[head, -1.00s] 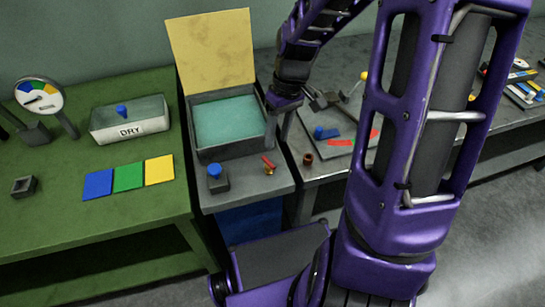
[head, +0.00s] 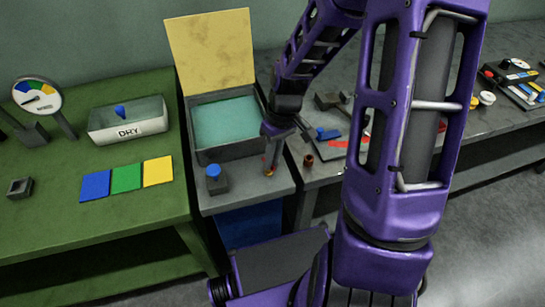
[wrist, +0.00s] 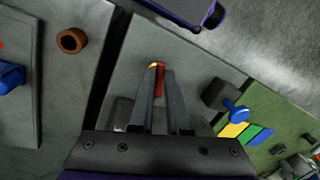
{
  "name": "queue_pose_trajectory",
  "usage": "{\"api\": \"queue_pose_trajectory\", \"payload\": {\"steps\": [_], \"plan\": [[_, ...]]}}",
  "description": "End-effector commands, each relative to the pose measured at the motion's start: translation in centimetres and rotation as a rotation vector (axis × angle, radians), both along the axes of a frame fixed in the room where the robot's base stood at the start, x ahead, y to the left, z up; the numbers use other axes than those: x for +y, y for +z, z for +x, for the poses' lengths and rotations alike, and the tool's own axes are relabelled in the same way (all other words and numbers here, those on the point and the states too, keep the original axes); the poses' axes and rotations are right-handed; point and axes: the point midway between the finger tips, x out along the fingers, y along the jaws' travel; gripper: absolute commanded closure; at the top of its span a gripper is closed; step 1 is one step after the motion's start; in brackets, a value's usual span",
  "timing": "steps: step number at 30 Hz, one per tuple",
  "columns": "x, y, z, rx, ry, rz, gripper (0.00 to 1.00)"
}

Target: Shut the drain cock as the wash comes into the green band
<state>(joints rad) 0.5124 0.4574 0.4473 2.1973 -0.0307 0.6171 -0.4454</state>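The drain cock (head: 269,169), a red lever on a brass-coloured body, is at the front right of the wash tank (head: 228,152) on the grey bench. Teal wash fills much of the tank. My gripper (head: 270,158) is down at the cock. In the wrist view, the red lever (wrist: 160,84) fills the narrow gap between the fingertips, with brass just beyond; the fingers look shut on it. The round gauge (head: 38,97) at the far left has coloured bands and a dark needle pointing left and slightly down. The needle's exact reading is too small to tell.
A blue-topped block (head: 215,180) stands left of the cock, and a brown ring (head: 308,160) right of it. The pale lid (head: 212,48) stands upright behind the tank. A DRY tray (head: 128,118) and blue, green and yellow cards (head: 126,178) lie on the green table.

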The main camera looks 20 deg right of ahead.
Motion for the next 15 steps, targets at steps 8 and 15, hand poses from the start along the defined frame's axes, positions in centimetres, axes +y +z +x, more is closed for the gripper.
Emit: {"api": "queue_pose_trajectory", "payload": {"steps": [8,15], "plan": [[-0.01,0.02,0.01,0.000,0.000,0.000,1.00],[0.18,0.02,-0.20,0.000,-0.162,-0.001,1.00]]}}
